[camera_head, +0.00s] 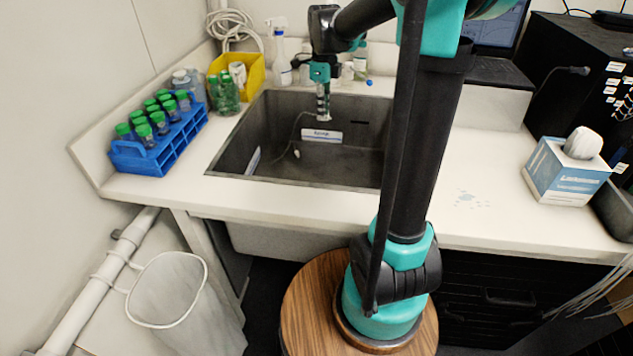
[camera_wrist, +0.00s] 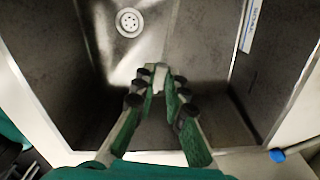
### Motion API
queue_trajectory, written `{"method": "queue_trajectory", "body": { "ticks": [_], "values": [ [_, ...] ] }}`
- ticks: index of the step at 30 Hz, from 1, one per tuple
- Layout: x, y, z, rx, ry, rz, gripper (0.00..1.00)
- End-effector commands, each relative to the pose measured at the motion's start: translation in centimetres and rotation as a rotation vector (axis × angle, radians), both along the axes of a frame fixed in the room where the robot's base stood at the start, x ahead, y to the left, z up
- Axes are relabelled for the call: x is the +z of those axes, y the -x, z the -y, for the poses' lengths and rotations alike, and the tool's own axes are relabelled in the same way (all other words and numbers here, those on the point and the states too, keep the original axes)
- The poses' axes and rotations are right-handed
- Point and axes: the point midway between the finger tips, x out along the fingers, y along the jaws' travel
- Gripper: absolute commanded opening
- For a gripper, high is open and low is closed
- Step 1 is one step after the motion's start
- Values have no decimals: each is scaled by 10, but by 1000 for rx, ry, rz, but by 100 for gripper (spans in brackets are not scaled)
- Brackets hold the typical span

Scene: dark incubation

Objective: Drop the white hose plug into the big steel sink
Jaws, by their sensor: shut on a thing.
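The big steel sink (camera_head: 255,135) is set into the white counter, and its floor and walls fill much of the wrist view (camera_wrist: 60,50). My gripper (camera_head: 323,114) hangs over the back part of the sink, fingers pointing down. In the wrist view my gripper (camera_wrist: 161,82) is shut on a small white piece, the white hose plug (camera_wrist: 160,74), at its fingertips. The plug is over the basin; its exact height above the floor is hard to tell. The plug cannot be made out clearly in the head view.
A round drain (camera_wrist: 129,22) is in the sink floor. A thin cord with a white end (camera_head: 297,153) lies within the sink. A blue tube rack (camera_head: 150,160), yellow bin (camera_head: 255,75) and spray bottle (camera_head: 281,65) stand around it. A tissue box (camera_head: 567,175) is at right.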

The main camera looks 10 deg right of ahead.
Motion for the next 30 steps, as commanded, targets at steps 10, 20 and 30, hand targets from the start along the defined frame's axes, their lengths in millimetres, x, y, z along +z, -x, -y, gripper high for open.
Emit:
{"method": "queue_trajectory", "body": {
  "ticks": [10, 20, 30],
  "values": [
    [-31, 0, 0, 1, 0, 0, 1],
    [-35, 0, 0, 2, 0, 0, 1],
    [-35, 0, 0, 2, 0, 0, 36]
  ]
}}
